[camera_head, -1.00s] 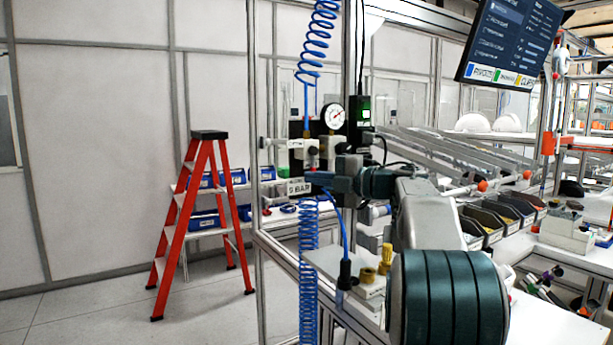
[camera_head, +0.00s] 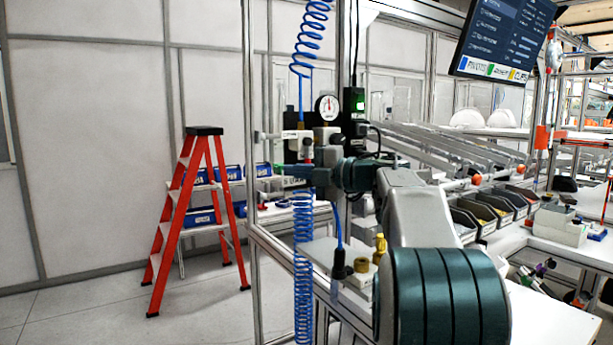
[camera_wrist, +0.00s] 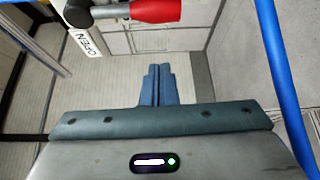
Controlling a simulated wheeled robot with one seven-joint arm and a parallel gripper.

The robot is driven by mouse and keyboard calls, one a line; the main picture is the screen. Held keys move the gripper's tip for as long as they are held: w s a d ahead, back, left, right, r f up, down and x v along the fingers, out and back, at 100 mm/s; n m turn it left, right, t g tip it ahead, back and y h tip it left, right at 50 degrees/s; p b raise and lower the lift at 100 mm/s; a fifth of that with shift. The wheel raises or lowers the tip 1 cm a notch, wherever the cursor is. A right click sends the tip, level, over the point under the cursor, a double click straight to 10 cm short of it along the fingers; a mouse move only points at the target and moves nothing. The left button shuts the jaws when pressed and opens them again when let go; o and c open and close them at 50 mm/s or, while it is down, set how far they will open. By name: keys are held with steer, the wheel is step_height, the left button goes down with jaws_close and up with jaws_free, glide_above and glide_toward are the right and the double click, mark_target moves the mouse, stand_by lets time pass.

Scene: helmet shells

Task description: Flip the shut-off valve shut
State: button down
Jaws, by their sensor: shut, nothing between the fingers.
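The shut-off valve's red handle (camera_wrist: 155,10) shows at the top of the wrist view, reaching right from its dark hub (camera_wrist: 78,12). A white tag reading OPEN (camera_wrist: 87,43) is beside the hub. My gripper (camera_wrist: 158,72) has its blue fingers pressed together, empty, below the red handle in that picture, with a visible gap between. In the head view my gripper (camera_head: 284,171) points left, just below the white valve fittings (camera_head: 297,136) and the round gauge (camera_head: 327,107). There the handle is mostly hidden or too small to make out.
A coiled blue hose (camera_head: 303,255) hangs below the fittings, and a straight blue hose (camera_wrist: 285,90) runs along the wrist view's right side. A metal frame post (camera_head: 249,120) stands left of the fittings. A red ladder (camera_head: 190,215) stands farther left on open floor.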

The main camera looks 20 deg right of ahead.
steer(key=b+v, duration=0.1)
steer(key=v, duration=0.9)
steer(key=shift+d, duration=0.2)
steer(key=shift+w+a+f, duration=0.1)
steer(key=shift+a+f, duration=0.05)
steer(key=shift+f, duration=0.05)
